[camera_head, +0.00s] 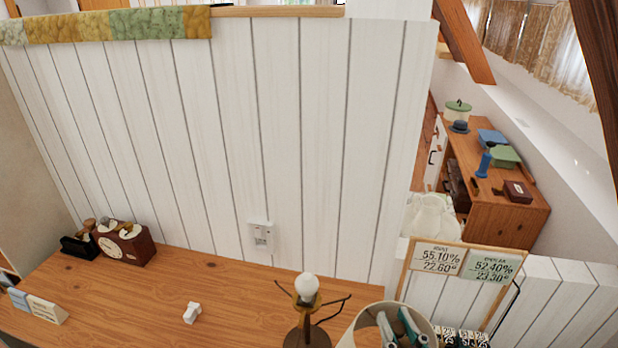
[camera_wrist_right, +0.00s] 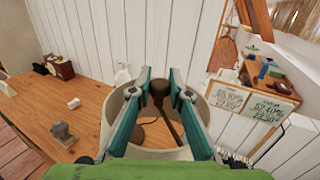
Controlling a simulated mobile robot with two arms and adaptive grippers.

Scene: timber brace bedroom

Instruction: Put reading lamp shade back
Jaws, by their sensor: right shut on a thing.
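The lamp (camera_head: 307,316) stands upright on the wooden desk, with a bare white bulb (camera_head: 307,288) and thin dark arms around it. The cream lamp shade (camera_head: 366,330) is just right of the lamp in the head view, apart from the bulb. My right gripper (camera_head: 398,324) reaches into the shade and is shut on it. In the right wrist view the gripper (camera_wrist_right: 160,88) has its teal fingers inside the shade's rim (camera_wrist_right: 112,112), around a dark fitting. Exactly where the fingers grip is unclear. My left gripper is out of view.
A wooden clock (camera_head: 126,243) stands at the desk's back left. A small white object (camera_head: 192,313) and a wooden-sided block (camera_head: 46,309) lie nearer. A framed display board (camera_head: 462,272) stands close right of the shade. The white plank wall (camera_head: 230,150) bounds the back.

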